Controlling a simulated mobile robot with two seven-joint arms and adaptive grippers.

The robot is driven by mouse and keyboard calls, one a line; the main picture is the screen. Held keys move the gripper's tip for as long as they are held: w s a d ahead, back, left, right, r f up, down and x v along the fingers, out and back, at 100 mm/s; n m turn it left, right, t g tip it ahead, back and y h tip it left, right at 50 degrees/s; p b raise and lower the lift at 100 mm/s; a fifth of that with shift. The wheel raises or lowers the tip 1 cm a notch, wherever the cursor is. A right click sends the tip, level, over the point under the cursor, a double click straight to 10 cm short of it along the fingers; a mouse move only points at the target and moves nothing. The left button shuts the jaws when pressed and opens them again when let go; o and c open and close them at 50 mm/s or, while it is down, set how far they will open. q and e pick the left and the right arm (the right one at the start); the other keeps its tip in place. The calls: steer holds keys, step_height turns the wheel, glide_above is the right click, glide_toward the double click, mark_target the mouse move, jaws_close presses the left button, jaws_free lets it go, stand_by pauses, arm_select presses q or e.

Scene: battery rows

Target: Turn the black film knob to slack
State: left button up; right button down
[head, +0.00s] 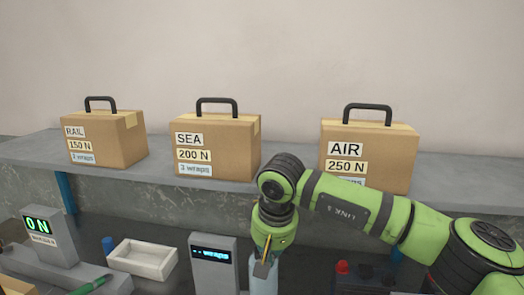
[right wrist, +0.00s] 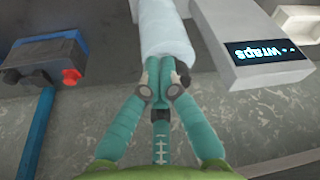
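My right gripper (head: 264,262) points down at the pale bluish-white film roll (head: 264,284) at the bottom middle of the head view. In the right wrist view the right gripper (right wrist: 161,72) has its fingers drawn together, with the tips at the near end of the film roll (right wrist: 164,28). A small dark part (right wrist: 183,74) shows beside the right-hand fingertip. I cannot tell whether it is the black film knob, and no knob shows clearly elsewhere. I see nothing clearly held between the tips. My left gripper is not in view.
A display post reading "wraps" (head: 213,262) stands just left of the roll. A white tray (head: 143,260) and a "0 N" display (head: 49,238) are farther left. A battery with a red terminal (right wrist: 72,76) is nearby. Boxes (head: 215,147) line the back shelf.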

steer(key=shift+w+d+r, duration=0.1)
steer(key=shift+w+d, duration=0.1)
steer(key=shift+s+d+b, duration=0.1)
steer(key=shift+s+b, duration=0.2)
steer(key=p+v, duration=0.1)
steer(key=v, duration=0.1)
steer(key=p+v, duration=0.1)
steer(key=w+p+v, duration=0.1)
steer(key=p+v, duration=0.1)
steer(key=shift+a+r, duration=0.2)
steer(key=shift+r, duration=0.25)
